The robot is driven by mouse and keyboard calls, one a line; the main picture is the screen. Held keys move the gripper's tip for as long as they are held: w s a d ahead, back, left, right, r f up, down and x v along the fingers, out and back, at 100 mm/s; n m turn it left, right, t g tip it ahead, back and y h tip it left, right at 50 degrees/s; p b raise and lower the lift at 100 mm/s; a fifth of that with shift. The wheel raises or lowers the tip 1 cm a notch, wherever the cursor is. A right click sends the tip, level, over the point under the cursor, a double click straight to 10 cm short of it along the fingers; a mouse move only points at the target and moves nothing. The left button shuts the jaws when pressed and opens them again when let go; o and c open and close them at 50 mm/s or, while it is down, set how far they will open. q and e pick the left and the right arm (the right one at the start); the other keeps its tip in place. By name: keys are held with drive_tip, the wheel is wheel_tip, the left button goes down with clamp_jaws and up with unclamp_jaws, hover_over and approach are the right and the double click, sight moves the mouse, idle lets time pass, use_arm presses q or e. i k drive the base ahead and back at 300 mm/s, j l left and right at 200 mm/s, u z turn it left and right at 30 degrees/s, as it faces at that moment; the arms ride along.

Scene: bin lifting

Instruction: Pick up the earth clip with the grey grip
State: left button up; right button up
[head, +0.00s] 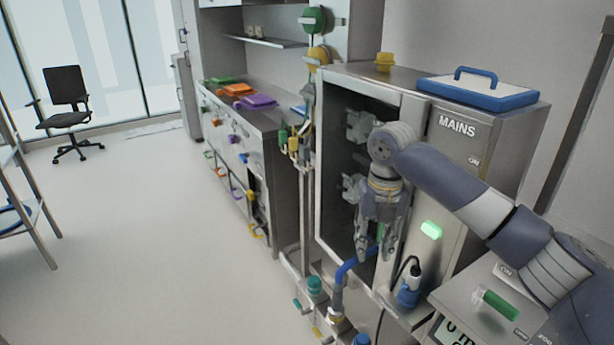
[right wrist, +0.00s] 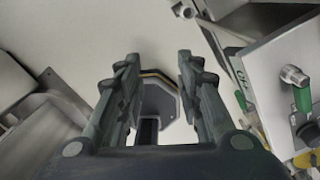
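I cannot single out an earth clip with a grey grip for certain in either view. Small coloured pieces, green (head: 283,138) and yellow (head: 293,146), hang by the upright pole left of the mains cabinet in the head view. They are too small to identify. My right gripper (head: 376,250) points down in front of the cabinet's open front, to the right of the pole. In the right wrist view its two fingers (right wrist: 158,65) stand apart with nothing held between them. My left gripper is not in view.
The metal cabinet marked MAINS (head: 465,150) carries a blue-rimmed tray (head: 478,92) on top. A blue hose (head: 345,270) and a plug (head: 409,290) are close below my right gripper. A bench with coloured items (head: 270,118) stands behind.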

sight(304, 148)
drive_tip(key=i+j+u, duration=0.5)
drive_tip(key=i+u, duration=0.2)
drive_tip(key=i, duration=0.25)
drive_tip(key=i+u, duration=0.3)
drive_tip(key=i, duration=0.2)
drive_tip(key=i+j+z, duration=0.1)
drive_tip(key=i+z, duration=0.2)
drive_tip(key=i, duration=0.15)
drive_tip(key=i+j+z, duration=0.3)
drive_tip(key=i, duration=0.2)
drive_tip(key=i+j+z, duration=0.45)
drive_tip(key=z, duration=0.3)
drive_tip(key=i+j+z, duration=0.25)
drive_tip(key=z, duration=0.2)
drive_tip(key=i+j+z, duration=0.15)
drive_tip(key=j+z, duration=0.35)
drive_tip(key=i+j+z, duration=0.1)
drive_tip(key=j+z, duration=0.4)
drive_tip(key=i+j+z, duration=0.35)
drive_tip(key=i, duration=0.15)
